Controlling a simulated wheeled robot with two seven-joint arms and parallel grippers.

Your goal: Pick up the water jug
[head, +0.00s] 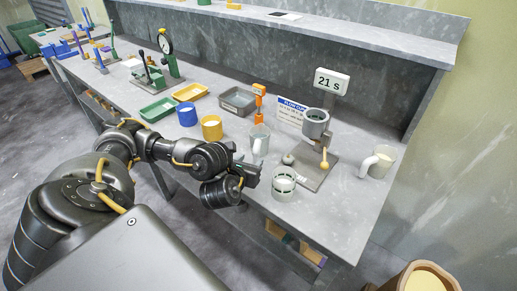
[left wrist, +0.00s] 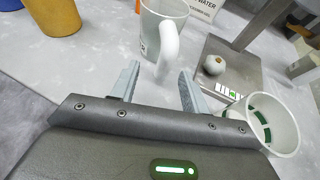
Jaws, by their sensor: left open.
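A pale, translucent jug (head: 259,140) with a handle stands upright on the grey bench, just beyond my left gripper (head: 250,173). In the left wrist view the jug (left wrist: 152,32) stands ahead, its thick white handle facing me. There my left gripper (left wrist: 157,80) is open and empty. The handle's lower end lines up with the gap between the fingers, but I cannot tell whether it is between them. A second, whitish jug (head: 381,162) with a handle stands near the bench's right end. I cannot read a label that tells which holds water. My right gripper is not in view.
A white cup with green marks (head: 284,187) stands close right of my left gripper. Beyond is a stand with a metal cup (head: 315,125) and a "21 s" display (head: 331,82). Blue (head: 187,115) and yellow (head: 212,128) cups stand left of the nearer jug.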

